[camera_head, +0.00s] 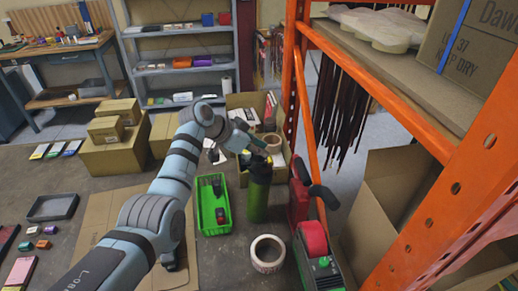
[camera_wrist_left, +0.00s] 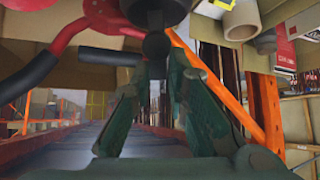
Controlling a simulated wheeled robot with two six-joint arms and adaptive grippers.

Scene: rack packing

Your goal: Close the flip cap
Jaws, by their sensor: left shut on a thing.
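A tall green bottle (camera_head: 257,198) stands upright on the table, with a dark top and a small yellow part near it. My left gripper (camera_head: 257,150) is at the top of this bottle. In the left wrist view, the dark green fingers of my left gripper (camera_wrist_left: 155,68) converge on a small black round part (camera_wrist_left: 156,45), seemingly part of the cap, below a wider black piece. The gripper is shut on it. The fingers partly hide the cap, and its exact angle cannot be told. My right gripper is not in view.
A green basket (camera_head: 203,218) with items stands left of the bottle. A tape roll (camera_head: 267,254), a red container (camera_head: 299,200) and a red-and-green device (camera_head: 316,255) are close by. A cardboard box stands behind. The orange rack post (camera_head: 291,60) rises at right.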

